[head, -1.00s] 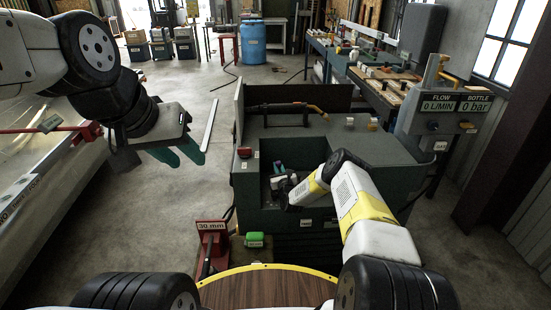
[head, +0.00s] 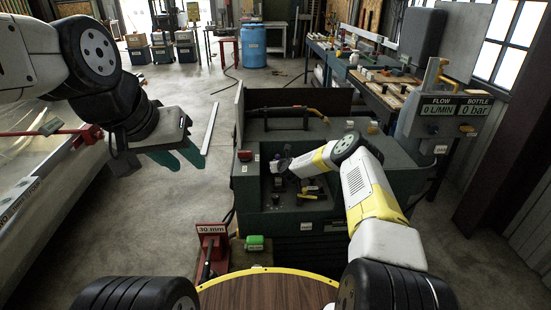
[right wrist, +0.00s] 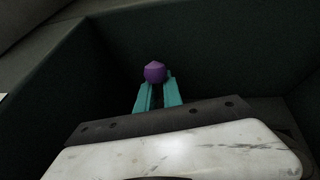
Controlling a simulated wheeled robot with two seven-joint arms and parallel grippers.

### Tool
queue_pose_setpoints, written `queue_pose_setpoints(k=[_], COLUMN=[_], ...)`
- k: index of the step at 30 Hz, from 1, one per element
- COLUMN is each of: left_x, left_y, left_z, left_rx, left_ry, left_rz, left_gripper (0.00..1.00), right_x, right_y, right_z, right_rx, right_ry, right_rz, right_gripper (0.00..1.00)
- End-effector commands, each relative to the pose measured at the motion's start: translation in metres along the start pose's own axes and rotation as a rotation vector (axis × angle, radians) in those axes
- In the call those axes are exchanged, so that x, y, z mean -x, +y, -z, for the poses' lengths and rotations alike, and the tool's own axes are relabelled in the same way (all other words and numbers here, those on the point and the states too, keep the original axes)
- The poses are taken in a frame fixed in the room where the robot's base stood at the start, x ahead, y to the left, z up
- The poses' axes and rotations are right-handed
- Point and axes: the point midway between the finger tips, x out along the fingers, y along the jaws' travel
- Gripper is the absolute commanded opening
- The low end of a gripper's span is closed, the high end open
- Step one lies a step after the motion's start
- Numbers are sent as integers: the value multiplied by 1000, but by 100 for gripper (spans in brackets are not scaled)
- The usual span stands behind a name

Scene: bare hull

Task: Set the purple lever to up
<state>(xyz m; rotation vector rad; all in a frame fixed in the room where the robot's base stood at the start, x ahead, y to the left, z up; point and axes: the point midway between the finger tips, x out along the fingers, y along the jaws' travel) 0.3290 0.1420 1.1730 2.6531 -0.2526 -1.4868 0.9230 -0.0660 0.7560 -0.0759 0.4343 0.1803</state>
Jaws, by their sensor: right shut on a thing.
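The purple lever's knob (right wrist: 154,72) shows at the tips of the teal fingers of my right gripper (right wrist: 158,90) in the right wrist view. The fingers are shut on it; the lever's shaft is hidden. In the head view my right gripper (head: 279,165) is over the back part of the open recess in the green bench (head: 250,215), and the way the lever points is too small to tell there. My left gripper (head: 180,158) is open and empty, with its teal fingers apart, over the floor left of the bench.
The recess holds a yellow-handled part (head: 309,196) and dark fittings. A torch with an orange end (head: 318,113) lies on the bench top. A gauge panel (head: 455,108) stands right.

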Motion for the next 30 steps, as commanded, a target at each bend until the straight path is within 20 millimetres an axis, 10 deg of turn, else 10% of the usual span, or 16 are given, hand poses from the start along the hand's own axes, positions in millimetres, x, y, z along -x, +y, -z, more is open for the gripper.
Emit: queue_pose_setpoints(k=[14, 19, 30], left_x=[0, 0, 0], left_y=[0, 0, 0], left_z=[0, 0, 0], left_rx=[0, 0, 0], left_ry=[0, 0, 0], left_rz=[0, 0, 0], left_gripper=[36, 36, 36], right_x=[-4, -4, -1], right_y=[0, 0, 0], right_z=[-8, -7, -4], right_rx=[-10, -10, -12], right_ry=[45, 46, 50], right_rz=[-11, -11, -11], right_gripper=[0, 35, 35])
